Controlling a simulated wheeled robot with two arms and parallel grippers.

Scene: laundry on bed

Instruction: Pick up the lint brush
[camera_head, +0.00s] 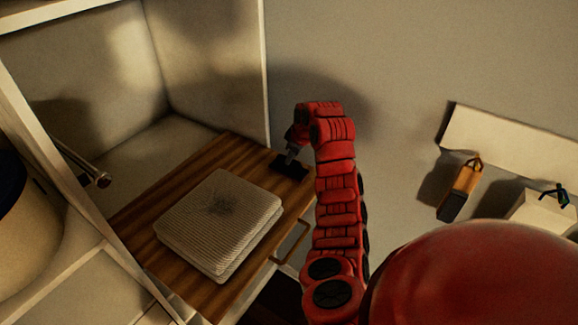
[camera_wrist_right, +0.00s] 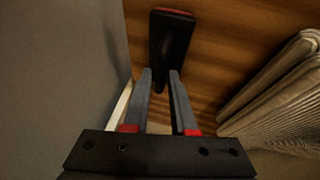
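The lint brush, black with a red edge, shows in the right wrist view (camera_wrist_right: 172,35) over the wooden surface. In the head view it is a small dark shape (camera_head: 290,165) at the far right corner of the wooden top (camera_head: 185,180). My right gripper (camera_head: 291,155) is right above it. In the right wrist view its fingertips (camera_wrist_right: 161,73) stand on either side of the narrow handle end, with a slight gap visible; firm contact cannot be made out. My left gripper is not in view.
A folded striped grey cloth stack (camera_head: 220,220) lies on the wooden top, left of the brush. A grey wall (camera_head: 400,60) stands close behind the brush. An orange and black item (camera_head: 461,188) hangs at the right. A metal rod (camera_head: 85,165) juts at the left.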

